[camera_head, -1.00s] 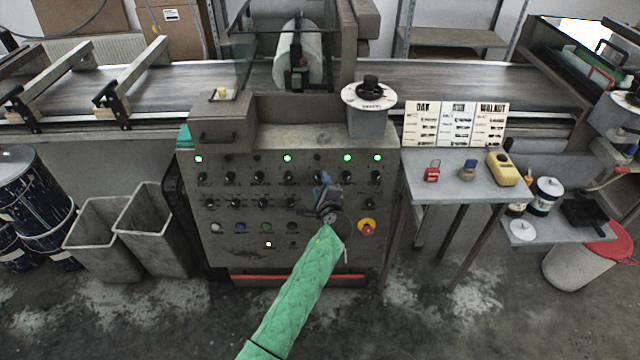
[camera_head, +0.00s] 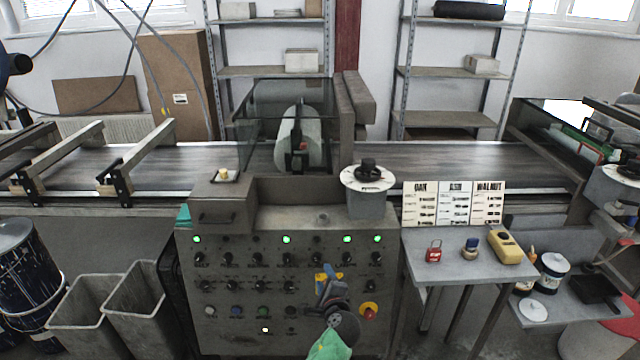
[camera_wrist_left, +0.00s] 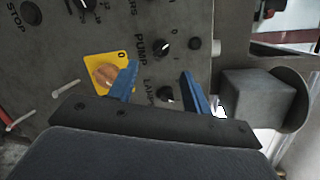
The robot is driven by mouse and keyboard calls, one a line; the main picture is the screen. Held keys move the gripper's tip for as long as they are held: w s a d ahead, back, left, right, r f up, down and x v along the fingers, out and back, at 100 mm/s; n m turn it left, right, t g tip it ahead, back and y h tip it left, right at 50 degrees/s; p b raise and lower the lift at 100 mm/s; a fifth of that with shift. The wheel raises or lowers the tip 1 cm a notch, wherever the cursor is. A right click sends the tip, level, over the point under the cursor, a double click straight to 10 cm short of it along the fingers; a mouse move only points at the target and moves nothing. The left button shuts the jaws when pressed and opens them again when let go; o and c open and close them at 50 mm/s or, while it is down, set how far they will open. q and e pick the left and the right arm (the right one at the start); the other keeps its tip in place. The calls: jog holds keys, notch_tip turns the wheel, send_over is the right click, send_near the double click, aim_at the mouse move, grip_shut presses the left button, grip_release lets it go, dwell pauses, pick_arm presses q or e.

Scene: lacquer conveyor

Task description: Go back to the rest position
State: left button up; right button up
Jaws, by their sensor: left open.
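My left gripper (camera_head: 328,284) is in front of the lower right part of the grey control panel (camera_head: 215,265), its arm in a green sleeve coming up from the bottom edge. In the left wrist view its two blue fingers (camera_wrist_left: 160,78) are spread with nothing between them. A yellow plate with an orange-brown knob (camera_wrist_left: 105,73) lies behind the left finger in that view. The PUMP (camera_wrist_left: 164,47) and LAMP (camera_wrist_left: 165,94) knobs show between the fingers. I cannot tell from the views how far the fingers are from the panel. My right gripper is in neither view.
A side table (camera_head: 425,270) holds a red padlock-like item (camera_head: 434,251), a stamp (camera_head: 471,248) and a yellow device (camera_head: 504,247). Grey bins (camera_head: 90,315) stand left. The conveyor (camera_head: 440,165) runs behind.

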pick_arm(q)
jog(key=s+a+f+n+g+h, duration=0.1)
jog(key=s+a+f+n+g, duration=0.3)
jog(key=s, duration=1.1)
jog(key=s+a+f+n+g+h, duration=0.2)
jog(key=s+a+f+n+g, duration=0.3)
jog(key=s, duration=0.9)
jog(key=s+a+f+n+g+h, duration=0.1)
jog(key=s+a+f+n+g, duration=0.4)
jog(key=s+a+f+n, duration=0.4)
jog(key=s+f, duration=0.1)
jog(key=s, duration=0.5)
jog(key=shift+s+f, duration=0.3)
jog(key=shift+f, duration=0.05)
